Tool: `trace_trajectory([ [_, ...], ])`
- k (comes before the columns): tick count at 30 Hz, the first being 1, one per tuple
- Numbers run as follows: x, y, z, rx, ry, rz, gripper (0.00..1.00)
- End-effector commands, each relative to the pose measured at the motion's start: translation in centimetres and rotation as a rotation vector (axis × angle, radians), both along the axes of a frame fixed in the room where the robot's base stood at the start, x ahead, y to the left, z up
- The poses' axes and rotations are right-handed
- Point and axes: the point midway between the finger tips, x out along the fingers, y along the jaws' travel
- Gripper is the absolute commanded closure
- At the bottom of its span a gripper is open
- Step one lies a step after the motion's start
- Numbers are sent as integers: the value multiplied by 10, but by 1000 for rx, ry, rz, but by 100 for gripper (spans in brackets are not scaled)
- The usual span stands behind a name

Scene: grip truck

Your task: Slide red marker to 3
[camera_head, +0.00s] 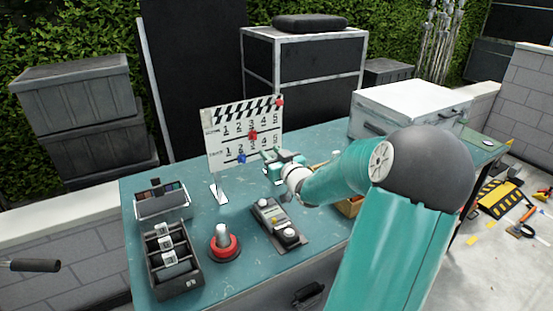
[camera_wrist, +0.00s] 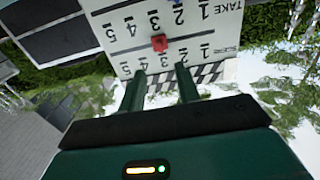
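A white slate board (camera_head: 218,143) with a black-and-white striped top stands on the table, with two rows numbered 1 to 5. A red marker (camera_head: 253,135) sits just below the upper row, by the 3. In the wrist view the board is upside down, and the red marker (camera_wrist: 159,42) lines up with the 3. A blue marker (camera_head: 241,158) sits by the lower row, near the 2. My gripper (camera_wrist: 161,74) is open, its two fingers apart and empty. The red marker appears just beyond the fingertips, between them. In the head view my gripper (camera_head: 270,157) is before the board's lower right.
A red piece (camera_head: 280,101) shows at the striped bar's right end. The teal table (camera_head: 202,240) also holds a black tray (camera_head: 174,262), a red-based button or stick (camera_head: 224,243), a control box (camera_head: 273,222) and a white case (camera_head: 410,104).

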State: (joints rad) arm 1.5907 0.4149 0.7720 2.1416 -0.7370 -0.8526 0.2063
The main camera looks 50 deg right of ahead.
Motion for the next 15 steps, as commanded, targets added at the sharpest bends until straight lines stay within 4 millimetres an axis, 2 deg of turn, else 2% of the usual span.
trace_trajectory([
  [3,-18,5,0,-3,2,-1,67],
  [6,-26,8,0,-1,0,-1,67],
  [15,-30,10,0,1,0,0,67],
])
